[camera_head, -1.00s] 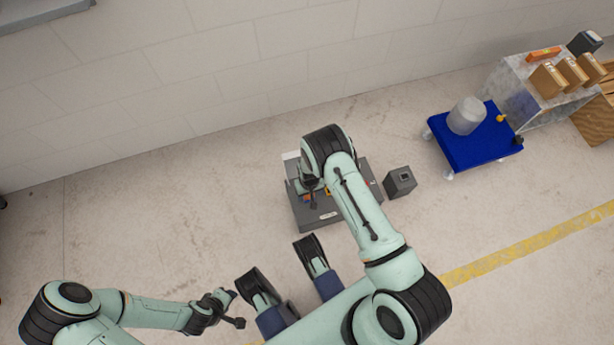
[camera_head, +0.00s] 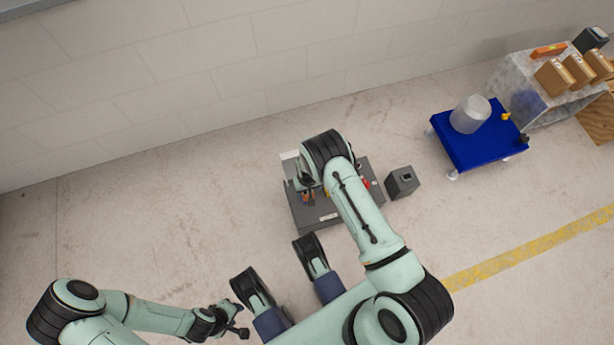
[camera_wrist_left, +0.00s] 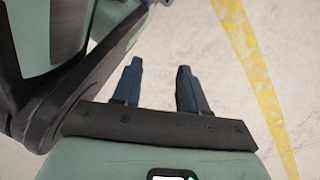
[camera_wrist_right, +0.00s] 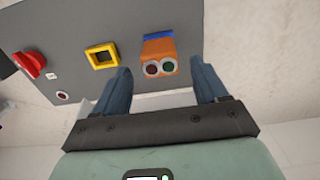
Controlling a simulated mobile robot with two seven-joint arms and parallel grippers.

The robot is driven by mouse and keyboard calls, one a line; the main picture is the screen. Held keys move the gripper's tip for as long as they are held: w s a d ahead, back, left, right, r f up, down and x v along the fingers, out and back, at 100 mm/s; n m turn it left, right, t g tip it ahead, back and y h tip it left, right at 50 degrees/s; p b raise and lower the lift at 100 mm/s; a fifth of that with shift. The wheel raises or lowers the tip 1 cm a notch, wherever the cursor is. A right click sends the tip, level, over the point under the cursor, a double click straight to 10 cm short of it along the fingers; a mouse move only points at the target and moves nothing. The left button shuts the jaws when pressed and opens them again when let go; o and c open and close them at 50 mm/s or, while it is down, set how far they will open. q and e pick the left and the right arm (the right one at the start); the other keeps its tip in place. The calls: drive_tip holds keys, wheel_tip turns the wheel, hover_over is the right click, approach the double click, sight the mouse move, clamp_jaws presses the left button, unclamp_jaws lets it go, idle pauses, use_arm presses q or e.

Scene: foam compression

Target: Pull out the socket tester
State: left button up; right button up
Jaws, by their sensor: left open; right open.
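The socket tester (camera_wrist_right: 160,57) is an orange block with a green and a dark red round light on its face. In the right wrist view it sits on a grey panel at a blue piece (camera_wrist_right: 158,37). My right gripper (camera_wrist_right: 163,84) is open, with its fingertips to either side of the tester's near end; contact is not clear. In the head view my right arm hides most of this area. My left gripper (camera_head: 241,320) is open and empty at the lower left, away from the panel; its fingers (camera_wrist_left: 160,75) show over bare floor.
The grey panel box (camera_head: 317,216) stands on the floor. It carries a yellow square frame (camera_wrist_right: 102,56) and a red knob (camera_wrist_right: 29,64). A small dark box (camera_head: 402,182) stands right of it. A blue trolley (camera_head: 480,151) is farther right. Floor at left is clear.

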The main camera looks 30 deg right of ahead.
wheel_tip(320, 180, down, 3)
drive_tip(key=shift+r+b, duration=0.1)
drive_tip(key=shift+b, duration=0.5)
drive_tip(key=shift+f, duration=0.95)
use_arm(q)
drive_tip(key=shift+s+a+f+g, duration=0.1)
drive_tip(key=shift+s+f+g, duration=0.2)
drive_tip(key=shift+s, duration=0.45)
drive_tip(key=shift+s+a+f+g, duration=0.1)
drive_tip(key=shift+s+f+g, duration=0.1)
drive_tip(key=shift+s+f, duration=0.4)
use_arm(e)
drive_tip(key=shift+f, duration=0.65)
use_arm(q)
drive_tip(key=shift+s+r, duration=0.15)
drive_tip(key=shift+r, duration=0.05)
use_arm(e)
clamp_jaws()
use_arm(q)
drive_tip(key=shift+s+r+p, duration=0.15)
drive_tip(key=shift+r+p, duration=0.75)
drive_tip(key=shift+p, duration=0.2)
drive_tip(key=shift+s+r+p, duration=0.15)
drive_tip(key=shift+r+p, duration=0.75)
drive_tip(key=shift+p, duration=0.2)
use_arm(e)
drive_tip(key=shift+r, duration=3.05)
